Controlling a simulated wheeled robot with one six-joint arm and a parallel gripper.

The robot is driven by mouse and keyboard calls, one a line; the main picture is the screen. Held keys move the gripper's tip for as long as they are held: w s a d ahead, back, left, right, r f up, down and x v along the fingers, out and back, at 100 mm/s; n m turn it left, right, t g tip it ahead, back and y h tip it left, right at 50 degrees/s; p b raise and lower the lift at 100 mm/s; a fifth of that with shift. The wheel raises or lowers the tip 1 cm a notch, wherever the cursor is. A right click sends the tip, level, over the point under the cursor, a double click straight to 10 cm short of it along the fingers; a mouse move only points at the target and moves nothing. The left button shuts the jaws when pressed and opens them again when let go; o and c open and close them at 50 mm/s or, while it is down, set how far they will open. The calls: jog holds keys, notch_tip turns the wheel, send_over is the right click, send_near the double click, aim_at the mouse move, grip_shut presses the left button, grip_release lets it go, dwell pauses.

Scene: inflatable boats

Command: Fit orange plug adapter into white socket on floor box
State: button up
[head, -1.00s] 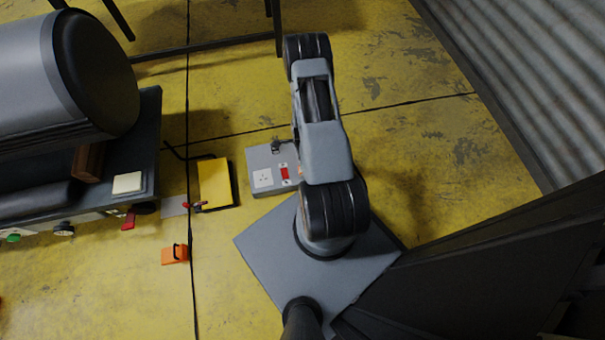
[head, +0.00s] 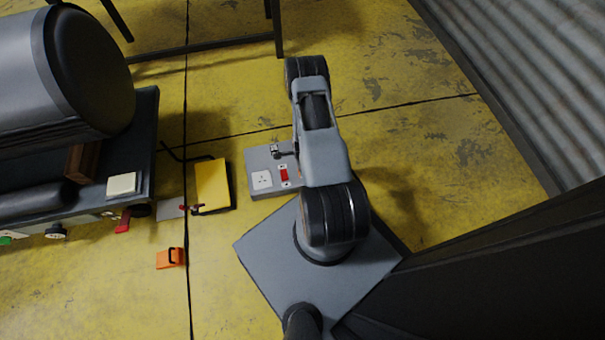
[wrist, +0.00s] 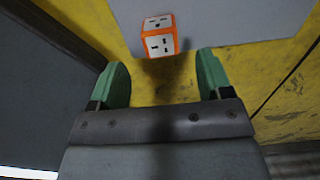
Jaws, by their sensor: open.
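The orange plug adapter (wrist: 158,36) is a small orange block with white, slotted faces. In the wrist view it is ahead of my gripper (wrist: 163,72), between the lines of its two green fingers. The fingers are apart, with nothing between them. The adapter lies against a grey surface; I cannot tell which surface bears it. In the head view my arm hides it and most of my gripper. The grey floor box (head: 259,158) lies on the floor left of my arm. Its white socket (head: 262,180) faces up and looks empty, beside a red switch (head: 284,175).
A yellow book-like block (head: 211,184) lies left of the floor box. A different orange item with a black loop (head: 170,258) lies on the floor. A dark low platform (head: 146,135) carries a grey cylinder (head: 75,75). A corrugated wall (head: 515,80) is at right.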

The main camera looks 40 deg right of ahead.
jog(key=shift+f, duration=0.3)
jog(key=shift+f, duration=0.1)
notch_tip(320, 180, down, 5)
jog(key=b, duration=0.3)
jog(key=shift+a, duration=0.1)
jog(key=c, duration=1)
jog(key=shift+o, duration=0.2)
